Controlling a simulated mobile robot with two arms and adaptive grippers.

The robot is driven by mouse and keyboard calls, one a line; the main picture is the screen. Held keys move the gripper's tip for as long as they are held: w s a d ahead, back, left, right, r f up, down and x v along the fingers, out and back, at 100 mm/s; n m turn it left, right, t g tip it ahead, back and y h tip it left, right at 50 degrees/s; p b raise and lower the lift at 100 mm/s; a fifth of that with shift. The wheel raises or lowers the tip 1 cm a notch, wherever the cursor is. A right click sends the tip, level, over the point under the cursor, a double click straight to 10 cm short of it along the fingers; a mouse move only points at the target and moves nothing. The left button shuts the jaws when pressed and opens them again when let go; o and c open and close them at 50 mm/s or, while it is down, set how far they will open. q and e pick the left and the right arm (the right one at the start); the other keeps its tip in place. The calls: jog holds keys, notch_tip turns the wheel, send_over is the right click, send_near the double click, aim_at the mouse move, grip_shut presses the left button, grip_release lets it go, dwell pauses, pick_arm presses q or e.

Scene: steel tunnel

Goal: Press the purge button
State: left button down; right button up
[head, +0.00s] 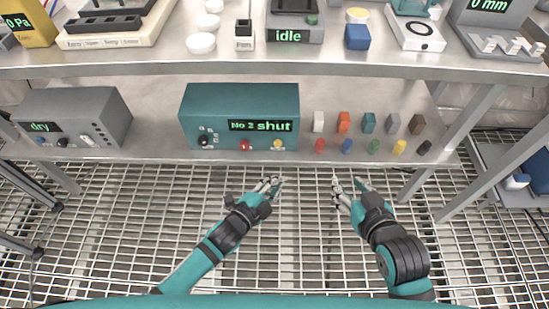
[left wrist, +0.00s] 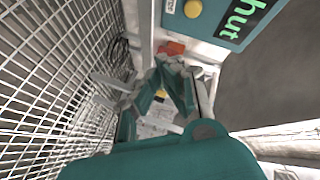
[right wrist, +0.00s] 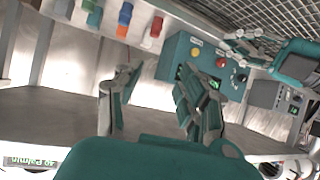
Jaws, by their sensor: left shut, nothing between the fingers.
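A teal box (head: 240,102) stands on the lower shelf, its display reading "No 2 shut". Its front carries a black knob (head: 204,139), a red button (head: 245,145) and a yellow button (head: 278,144). Their small labels are too small to read, so I cannot tell which is the purge button. The yellow button also shows in the left wrist view (left wrist: 193,9). My left gripper (head: 275,183) is shut and empty, in front of and below the box's right end, apart from it. My right gripper (head: 349,183) is open and empty, further right before the shelf edge.
Several coloured blocks (head: 343,122) stand on the shelf right of the box. A grey box (head: 75,115) reading "dry" stands at the left. An upper shelf (head: 310,63) with instruments overhangs behind. Metal grating lies below, with open room before the shelf.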

aim_at(278, 143)
pick_arm(q)
jog(key=shift+s+d+r+m+h, duration=0.1)
jog(key=shift+d+r+m+h, duration=0.3)
jog(key=shift+r, duration=0.15)
pick_arm(e)
jog(key=shift+s+r, duration=0.3)
jog(key=shift+r, duration=0.55)
jog(key=shift+w+t, duration=0.1)
jog(key=shift+t, duration=0.2)
pick_arm(q)
jog(key=shift+w+b, duration=1.45)
jog(key=shift+w, duration=3)
pick_arm(e)
notch_tip(278, 143, up, 11)
jog(key=w+a+t+y, duration=0.2)
jog(key=t, duration=0.4)
jog(key=shift+w+a+t, duration=0.2)
jog(key=shift+w+t, duration=0.2)
pick_arm(q)
jog(key=shift+w, duration=0.1)
